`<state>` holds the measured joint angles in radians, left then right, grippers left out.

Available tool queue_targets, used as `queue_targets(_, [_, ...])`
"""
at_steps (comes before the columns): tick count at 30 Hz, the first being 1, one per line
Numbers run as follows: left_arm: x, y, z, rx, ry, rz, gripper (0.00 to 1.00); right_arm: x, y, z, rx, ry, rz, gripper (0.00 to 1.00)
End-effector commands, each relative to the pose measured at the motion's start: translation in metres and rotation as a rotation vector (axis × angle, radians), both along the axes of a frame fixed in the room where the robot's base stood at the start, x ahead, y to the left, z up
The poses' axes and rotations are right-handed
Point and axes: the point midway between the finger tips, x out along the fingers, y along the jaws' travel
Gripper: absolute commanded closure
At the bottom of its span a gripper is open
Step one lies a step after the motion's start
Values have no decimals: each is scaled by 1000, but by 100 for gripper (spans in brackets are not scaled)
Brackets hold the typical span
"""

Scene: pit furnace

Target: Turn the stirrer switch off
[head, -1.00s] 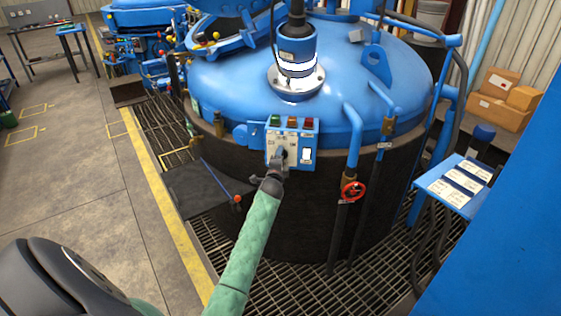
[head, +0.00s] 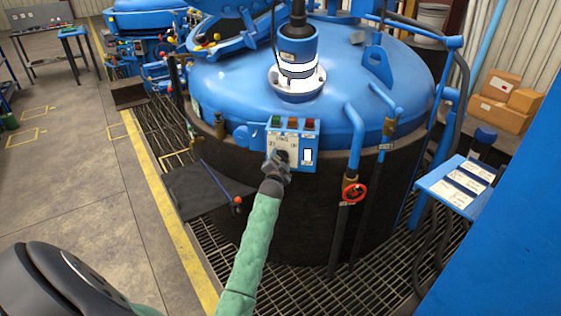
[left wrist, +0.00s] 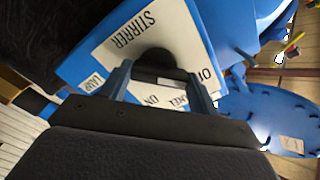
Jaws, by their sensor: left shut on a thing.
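The stirrer switch (left wrist: 154,58) is a dark round knob on a white plate lettered "STIRRER" (left wrist: 135,30), on the blue control box (head: 300,163) at the front of the furnace. In the left wrist view the plate appears tilted, with "ON" and part of another word showing. My left gripper (head: 277,161) is at the plate in the head view. In the left wrist view its two fingers (left wrist: 161,88) stand on either side of the knob, shut on it. The fingers partly hide the knob, and its exact pointing is hard to read. My right gripper is not in view.
Green, amber and red lamps (head: 292,123) top the box, with a white rocker switch (head: 308,156) right of the plate. A red valve wheel (head: 354,191) and blue pipes stand to the right. A labelled blue stand (head: 457,186) is farther right.

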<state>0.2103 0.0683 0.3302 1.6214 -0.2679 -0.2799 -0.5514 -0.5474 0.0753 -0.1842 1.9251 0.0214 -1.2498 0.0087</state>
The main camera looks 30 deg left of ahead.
Motion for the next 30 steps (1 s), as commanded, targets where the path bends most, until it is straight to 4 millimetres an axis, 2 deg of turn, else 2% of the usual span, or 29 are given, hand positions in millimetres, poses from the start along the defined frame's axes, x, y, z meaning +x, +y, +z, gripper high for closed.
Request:
queue_targets(9, [-1, 1, -2, -34, -12, 1, 62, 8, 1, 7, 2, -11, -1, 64])
queue_targets(17, [-1, 0, -2, -34, -11, 1, 62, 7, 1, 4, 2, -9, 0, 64])
queue_targets(18, [-1, 0, -2, -34, -11, 1, 37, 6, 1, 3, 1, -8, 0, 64])
queue_targets(21, [-1, 0, -2, -34, -11, 1, 18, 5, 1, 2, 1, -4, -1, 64])
queue_targets(30, [-1, 0, -1, -32, -12, 0, 17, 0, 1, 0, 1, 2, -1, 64])
